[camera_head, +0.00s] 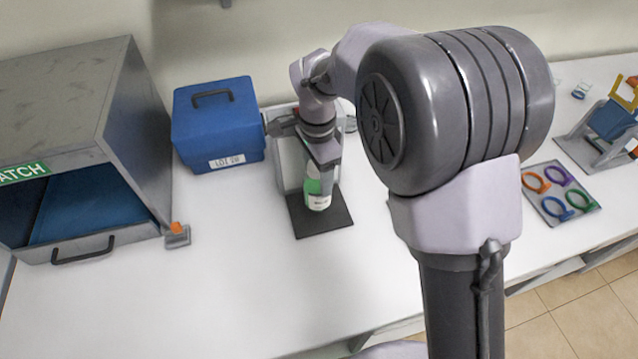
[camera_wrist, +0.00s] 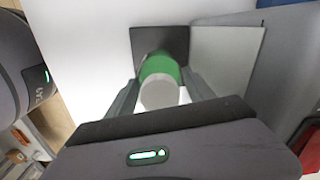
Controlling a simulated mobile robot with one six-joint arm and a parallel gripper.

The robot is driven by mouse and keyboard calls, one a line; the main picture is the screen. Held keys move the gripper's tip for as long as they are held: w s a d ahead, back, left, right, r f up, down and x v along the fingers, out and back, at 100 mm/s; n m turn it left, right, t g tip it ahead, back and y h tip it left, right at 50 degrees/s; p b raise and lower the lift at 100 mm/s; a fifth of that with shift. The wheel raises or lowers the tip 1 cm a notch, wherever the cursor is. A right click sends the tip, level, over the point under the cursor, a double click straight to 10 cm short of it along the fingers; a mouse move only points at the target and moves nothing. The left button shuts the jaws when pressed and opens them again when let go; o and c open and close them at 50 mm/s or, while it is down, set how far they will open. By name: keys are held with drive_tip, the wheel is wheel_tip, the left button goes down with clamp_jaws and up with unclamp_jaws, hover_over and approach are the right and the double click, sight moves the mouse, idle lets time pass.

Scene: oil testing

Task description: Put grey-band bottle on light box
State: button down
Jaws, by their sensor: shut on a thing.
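My gripper (camera_head: 322,165) points down and is shut on a bottle (camera_head: 318,201) with a white lower part and green above it. In the wrist view the bottle (camera_wrist: 160,72) sits upright between both fingers (camera_wrist: 163,88), showing a green body and a pale round top. I cannot make out a grey band. The bottle is over the dark base plate (camera_head: 306,226) of the light box, whose pale upright panel (camera_head: 290,160) stands behind it. The panel also shows in the wrist view (camera_wrist: 225,58). I cannot tell whether the bottle touches the plate.
A blue case (camera_head: 215,125) with a lot label stands left of the panel. A grey open-fronted cabinet (camera_head: 130,135) is at the far left. A tray with coloured rings (camera_head: 550,182) and a stand (camera_head: 610,120) are at the right. The front left of the white bench is clear.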

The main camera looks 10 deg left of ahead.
wheel_tip(320, 180, down, 4)
drive_tip(key=shift+d+r+b, duration=0.1)
drive_tip(key=shift+r+b, duration=0.15)
drive_tip(key=shift+b, duration=0.2)
drive_tip(key=shift+r, duration=0.15)
drive_tip(key=shift+c, duration=1.9)
unclamp_jaws()
